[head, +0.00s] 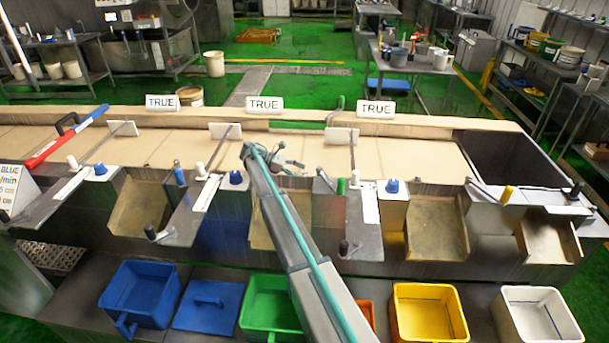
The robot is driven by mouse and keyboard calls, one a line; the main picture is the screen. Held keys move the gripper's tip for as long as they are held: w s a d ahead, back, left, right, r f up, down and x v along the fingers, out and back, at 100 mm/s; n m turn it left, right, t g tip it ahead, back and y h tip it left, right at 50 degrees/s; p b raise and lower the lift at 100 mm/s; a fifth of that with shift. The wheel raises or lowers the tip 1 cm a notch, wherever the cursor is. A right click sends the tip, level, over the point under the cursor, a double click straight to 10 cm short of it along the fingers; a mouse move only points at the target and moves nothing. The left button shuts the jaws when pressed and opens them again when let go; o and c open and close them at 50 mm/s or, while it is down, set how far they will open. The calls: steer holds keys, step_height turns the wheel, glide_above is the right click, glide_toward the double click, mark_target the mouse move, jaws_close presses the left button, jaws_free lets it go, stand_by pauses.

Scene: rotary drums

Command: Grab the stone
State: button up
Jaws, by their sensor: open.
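My gripper (291,165) is at the far end of my arm, above the tan conveyor surface (400,160) near the middle of the head view. It is open and small in the picture; nothing shows between its fingers. I cannot make out a stone anywhere in this view. My arm hides part of the belt and the chute below it.
Upright white plates (341,136) with rods stand across the belt. Signs reading TRUE (265,104) line the far rail. Blue (143,291), green (270,302), yellow (429,311) and white (540,317) bins stand below the chutes. A dark open bay (510,160) lies right.

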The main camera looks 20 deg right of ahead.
steer(key=shift+p+x, duration=0.5)
steer(key=shift+x, duration=0.85)
steer(key=c, duration=1.2)
steer(key=shift+r+b, duration=0.15)
steer(key=shift+b, duration=0.15)
steer(key=shift+r+b, duration=0.55)
steer(key=shift+b, duration=0.15)
steer(key=s+a+r, duration=0.2)
steer(key=a+r, duration=0.1)
steer(key=r, duration=0.1)
steer(key=s+a+r+p, duration=0.1)
steer(key=s+a+r, duration=0.2)
steer(key=a, duration=0.1)
steer(key=s+a+r+p, duration=0.1)
steer(key=s+a+r, duration=0.1)
steer(key=a+r, duration=0.2)
steer(key=shift+s+a+r, duration=0.2)
steer(key=shift+s+r, duration=0.1)
steer(key=shift+s, duration=0.1)
